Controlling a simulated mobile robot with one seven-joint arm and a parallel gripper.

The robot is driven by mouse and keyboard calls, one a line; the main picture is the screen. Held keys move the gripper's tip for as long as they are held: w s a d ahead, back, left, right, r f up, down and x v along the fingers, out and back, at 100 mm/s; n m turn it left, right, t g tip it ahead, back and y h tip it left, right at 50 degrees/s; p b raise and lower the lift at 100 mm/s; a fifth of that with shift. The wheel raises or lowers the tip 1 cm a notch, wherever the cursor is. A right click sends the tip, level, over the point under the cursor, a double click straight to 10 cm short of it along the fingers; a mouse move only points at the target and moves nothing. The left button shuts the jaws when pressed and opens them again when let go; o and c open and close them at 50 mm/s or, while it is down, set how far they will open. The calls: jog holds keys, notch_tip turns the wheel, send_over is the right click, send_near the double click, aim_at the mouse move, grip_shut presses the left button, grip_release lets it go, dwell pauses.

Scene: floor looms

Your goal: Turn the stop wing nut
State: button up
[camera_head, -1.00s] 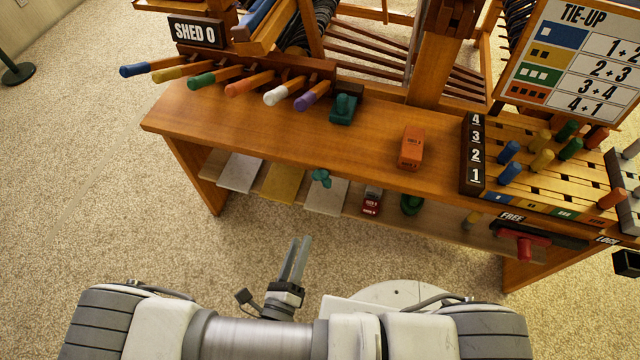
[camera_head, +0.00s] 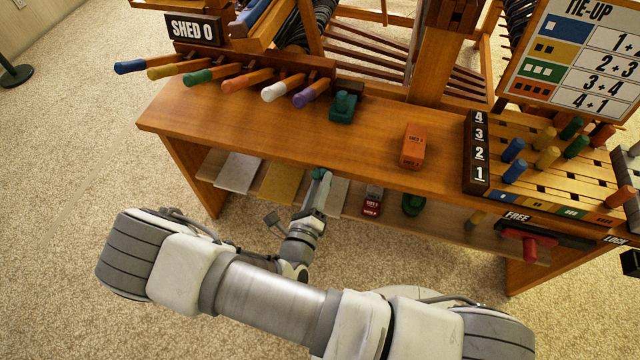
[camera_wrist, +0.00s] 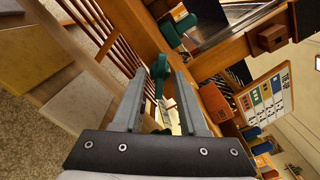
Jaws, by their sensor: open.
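The wing nut (camera_head: 317,173) is a small teal piece at the front of the bench, above the lower shelf. My gripper (camera_head: 318,186) reaches up to it from the front and partly hides it. In the wrist view the wing nut (camera_wrist: 160,68) shows upright between the tips of my open gripper (camera_wrist: 161,82), one finger on each side, with no clear contact. Whether its base lies fully between the fingers is hard to tell.
The wooden bench (camera_head: 230,125) stands just behind my gripper. On it are a teal block (camera_head: 344,103), an orange block (camera_head: 412,147) and a peg board (camera_head: 550,165). Coloured levers (camera_head: 205,75) stick out at upper left. A red handle (camera_head: 525,244) is at lower right.

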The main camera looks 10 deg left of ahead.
jog(key=shift+w, duration=0.1)
grip_shut()
jog(key=shift+m, duration=0.4)
jog(key=shift+m+p, duration=1.7)
jog(key=shift+m, duration=2.6)
jog(key=shift+f, duration=0.1)
grip_release()
